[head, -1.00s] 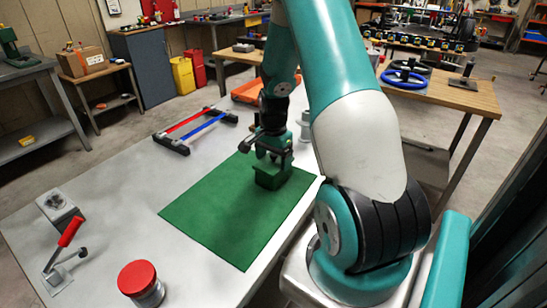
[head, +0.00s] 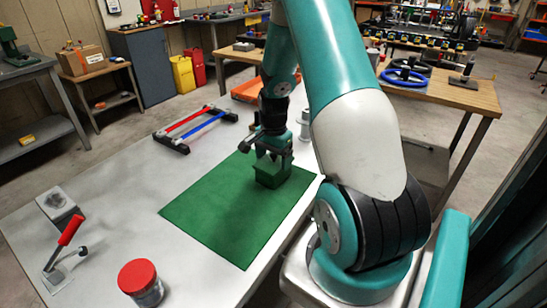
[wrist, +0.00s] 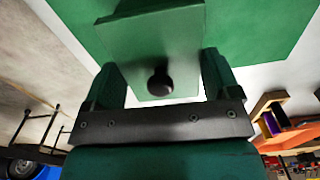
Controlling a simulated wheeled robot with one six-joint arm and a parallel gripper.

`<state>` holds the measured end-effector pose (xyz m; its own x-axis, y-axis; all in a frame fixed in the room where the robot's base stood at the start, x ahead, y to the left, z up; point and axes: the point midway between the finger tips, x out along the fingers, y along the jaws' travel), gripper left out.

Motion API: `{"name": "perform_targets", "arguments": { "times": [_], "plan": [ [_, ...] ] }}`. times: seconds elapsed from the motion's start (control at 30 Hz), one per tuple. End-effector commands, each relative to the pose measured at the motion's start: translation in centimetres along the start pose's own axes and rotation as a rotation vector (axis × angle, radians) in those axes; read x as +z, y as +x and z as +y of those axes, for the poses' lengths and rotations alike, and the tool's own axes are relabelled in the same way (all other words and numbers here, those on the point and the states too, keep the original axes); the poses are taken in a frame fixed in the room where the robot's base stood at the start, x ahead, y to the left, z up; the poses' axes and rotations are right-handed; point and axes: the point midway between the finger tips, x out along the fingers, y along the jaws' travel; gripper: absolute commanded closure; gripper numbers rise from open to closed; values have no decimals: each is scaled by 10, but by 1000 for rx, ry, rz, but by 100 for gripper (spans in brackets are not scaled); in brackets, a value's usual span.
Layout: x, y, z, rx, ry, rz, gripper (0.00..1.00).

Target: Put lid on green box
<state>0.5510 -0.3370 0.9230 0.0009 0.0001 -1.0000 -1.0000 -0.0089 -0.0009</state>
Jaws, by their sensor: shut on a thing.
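The green box (head: 267,178) stands on the green mat near its far right edge. My gripper (head: 272,152) is right above the box, pointing down. In the wrist view, the green lid (wrist: 143,72) with a black knob (wrist: 159,82) lies between the two fingers of my gripper (wrist: 162,78). The gripper is shut on the lid. The green box (wrist: 150,30) shows just beyond the fingers. The gripper hides the lid in the head view, and I cannot tell whether the lid touches the box.
The green mat (head: 225,215) lies on the grey table (head: 110,205). A red-capped jar (head: 140,283) and a red-handled clamp (head: 67,240) stand at the front left. A frame with red and blue bars (head: 195,128) lies behind. A metal cylinder (head: 305,127) is behind the gripper.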

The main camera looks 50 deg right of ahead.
Motion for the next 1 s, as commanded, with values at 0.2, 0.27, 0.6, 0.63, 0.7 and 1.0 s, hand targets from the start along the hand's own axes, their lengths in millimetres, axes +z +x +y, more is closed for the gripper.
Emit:
{"name": "perform_targets", "arguments": {
  "times": [0.2,0.27,0.6,0.63,0.7,1.0],
  "plan": [
    [0,0,0,0,0,0,41],
    [0,0,0,0,0,0,41],
    [0,0,0,0,0,0,0],
    [0,0,0,0,0,0,0],
    [0,0,0,0,0,0,0],
    [0,-2,0,0,0,0,0]
  ]
}}
